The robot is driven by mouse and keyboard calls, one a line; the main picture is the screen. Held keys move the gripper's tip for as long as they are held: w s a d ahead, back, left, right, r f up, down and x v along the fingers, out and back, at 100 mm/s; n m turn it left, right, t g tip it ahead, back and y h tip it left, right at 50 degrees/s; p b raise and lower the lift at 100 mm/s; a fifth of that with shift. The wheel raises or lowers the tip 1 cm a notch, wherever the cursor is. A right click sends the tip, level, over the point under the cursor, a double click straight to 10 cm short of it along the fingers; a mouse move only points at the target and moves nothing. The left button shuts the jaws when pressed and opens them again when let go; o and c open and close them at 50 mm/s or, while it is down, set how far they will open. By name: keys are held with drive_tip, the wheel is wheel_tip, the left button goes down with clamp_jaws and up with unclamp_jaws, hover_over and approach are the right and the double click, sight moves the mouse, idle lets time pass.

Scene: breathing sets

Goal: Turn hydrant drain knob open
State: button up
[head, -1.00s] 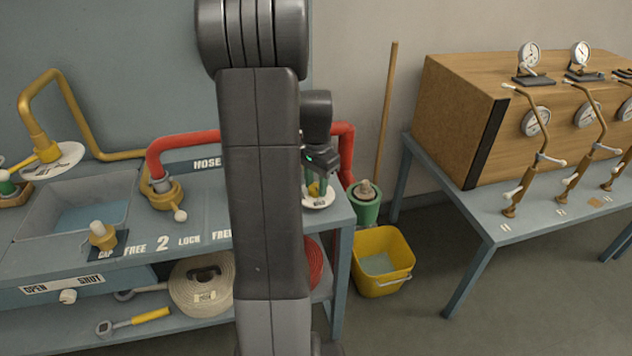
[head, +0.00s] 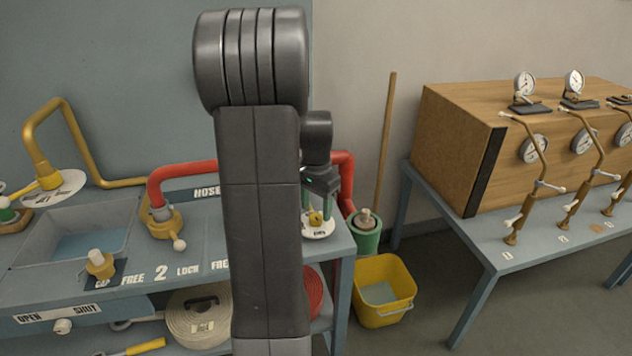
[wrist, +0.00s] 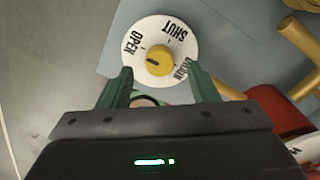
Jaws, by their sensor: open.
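The drain knob is a small yellow knob (wrist: 158,61) on a round white dial (wrist: 184,31) marked OPEN, SHUT and a third, partly hidden word. In the wrist view its dark pointer mark lies on the side toward OPEN. In the head view the knob (head: 316,218) and dial (head: 320,234) sit at the bench's right end, partly behind my arm. My gripper (wrist: 160,78) is open, with green fingers. In the wrist view the fingertips are either side of the knob's near edge, apart from it. In the head view the gripper (head: 316,205) is over the dial.
A red hose pipe (head: 343,165) rises beside the dial. A green cylinder (head: 366,238) and yellow bucket (head: 384,290) stand right of the bench. A capped yellow fitting (head: 163,222) and basin (head: 75,225) are on the left. A second table (head: 500,250) carries gauges and taps.

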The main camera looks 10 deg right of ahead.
sight(316, 216)
wheel_tip(316, 216, up, 12)
drive_tip(key=shift+f, duration=0.25)
wheel_tip(316, 216, down, 14)
drive_tip(key=shift+r, duration=0.1)
idle(0.6)
idle(0.3)
